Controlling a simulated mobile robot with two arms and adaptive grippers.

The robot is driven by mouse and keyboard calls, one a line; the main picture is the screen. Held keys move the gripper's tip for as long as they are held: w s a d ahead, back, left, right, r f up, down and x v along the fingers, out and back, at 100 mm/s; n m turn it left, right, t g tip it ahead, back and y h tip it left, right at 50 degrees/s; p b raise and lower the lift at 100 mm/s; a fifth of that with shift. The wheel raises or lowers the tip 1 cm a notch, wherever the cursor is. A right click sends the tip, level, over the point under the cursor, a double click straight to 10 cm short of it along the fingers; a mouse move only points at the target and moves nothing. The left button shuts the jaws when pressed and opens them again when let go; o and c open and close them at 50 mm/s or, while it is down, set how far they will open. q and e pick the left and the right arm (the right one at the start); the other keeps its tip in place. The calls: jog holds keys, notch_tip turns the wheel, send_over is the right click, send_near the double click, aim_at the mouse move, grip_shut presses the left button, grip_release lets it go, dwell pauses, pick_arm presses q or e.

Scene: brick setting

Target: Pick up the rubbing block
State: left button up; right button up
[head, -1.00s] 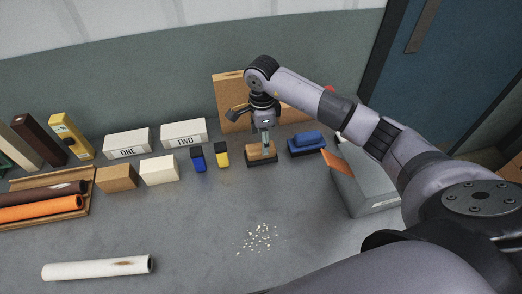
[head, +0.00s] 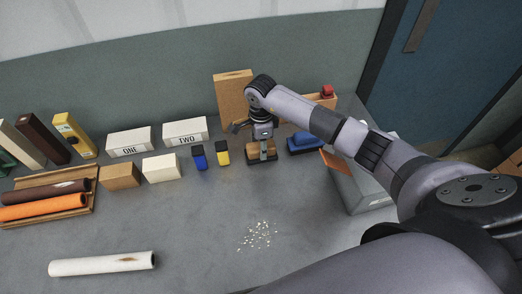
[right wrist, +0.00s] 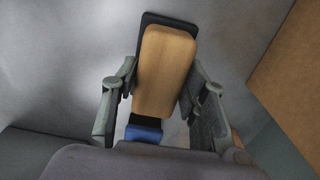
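The rubbing block, a wooden block on a dark base (head: 253,154), sits on the grey table. It fills the upper middle of the right wrist view (right wrist: 165,70). My right gripper (head: 263,147) is down over it, one finger on each side in the right wrist view (right wrist: 158,85). The fingers are very close to its sides; I cannot tell whether they press on it. A blue block on a dark base (head: 304,142) stands just to its right and shows partly in the right wrist view (right wrist: 143,133). My left gripper is not in view.
Yellow (head: 222,152) and blue (head: 199,158) small items stand left of the rubbing block. A cork-coloured board (head: 230,95) stands behind, a grey box (head: 362,185) to the right. White crumbs (head: 258,236) and a pale roll (head: 102,264) lie in front on mostly clear table.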

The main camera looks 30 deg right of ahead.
grip_shut()
dwell(0.3)
jog(key=shift+r, duration=0.1)
notch_tip(320, 180, up, 20)
jog(key=b, duration=0.3)
jog(key=shift+b, duration=0.35)
